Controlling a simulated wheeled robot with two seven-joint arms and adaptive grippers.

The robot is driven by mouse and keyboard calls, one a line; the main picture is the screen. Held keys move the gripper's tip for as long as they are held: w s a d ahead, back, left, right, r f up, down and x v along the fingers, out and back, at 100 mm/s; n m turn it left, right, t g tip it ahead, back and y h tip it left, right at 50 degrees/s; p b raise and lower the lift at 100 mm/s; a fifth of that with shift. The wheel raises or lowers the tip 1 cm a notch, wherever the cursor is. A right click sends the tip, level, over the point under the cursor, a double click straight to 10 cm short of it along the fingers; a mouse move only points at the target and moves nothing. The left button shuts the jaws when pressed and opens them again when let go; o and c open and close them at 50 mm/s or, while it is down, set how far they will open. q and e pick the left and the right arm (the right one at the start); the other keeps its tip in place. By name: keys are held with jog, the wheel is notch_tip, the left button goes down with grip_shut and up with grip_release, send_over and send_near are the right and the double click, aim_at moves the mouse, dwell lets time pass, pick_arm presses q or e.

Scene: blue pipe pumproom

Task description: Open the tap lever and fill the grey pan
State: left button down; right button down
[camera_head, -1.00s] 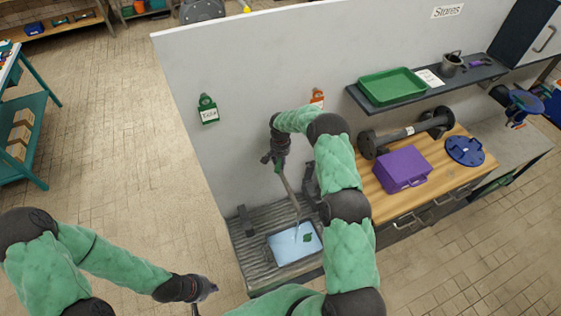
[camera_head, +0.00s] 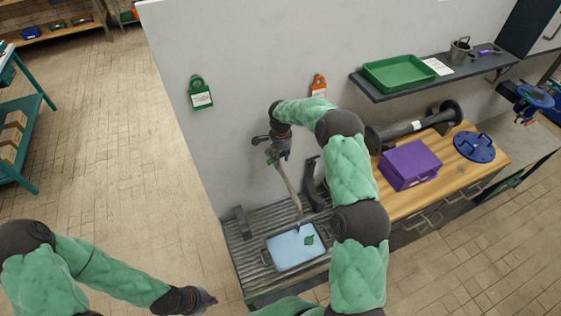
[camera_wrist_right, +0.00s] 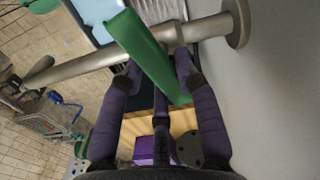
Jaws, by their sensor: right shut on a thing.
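The grey pan (camera_head: 269,261) sits on the ribbed drainer below the wall tap, with pale blue liquid filling most of its visible opening. A small green shape (camera_head: 309,240) shows in the liquid. The tap's long grey spout (camera_head: 286,188) slants down toward the pan; a pale streak shows near its end. The green tap lever (camera_wrist_right: 148,52) crosses between my right gripper's fingers (camera_wrist_right: 157,62), which are shut on it. The right gripper (camera_head: 275,153) is at the tap by the wall. My left gripper (camera_head: 205,299) is low, left of the sink; its jaws are unclear.
The ribbed drainer (camera_head: 248,250) surrounds the pan. To its right, a wooden worktop (camera_head: 458,170) holds a purple case (camera_head: 410,165), a dark flanged pipe (camera_head: 415,128) and a blue disc (camera_head: 474,148). A shelf above carries a green tray (camera_head: 399,74).

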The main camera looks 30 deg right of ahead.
aim_at(281, 156)
jog(key=shift+s+m+b, duration=0.1)
jog(key=shift+m+b, duration=0.95)
jog(key=shift+m, duration=0.45)
jog(key=c, duration=0.9)
grip_release()
notch_tip(281, 156, up, 12)
jog(key=shift+f, duration=0.1)
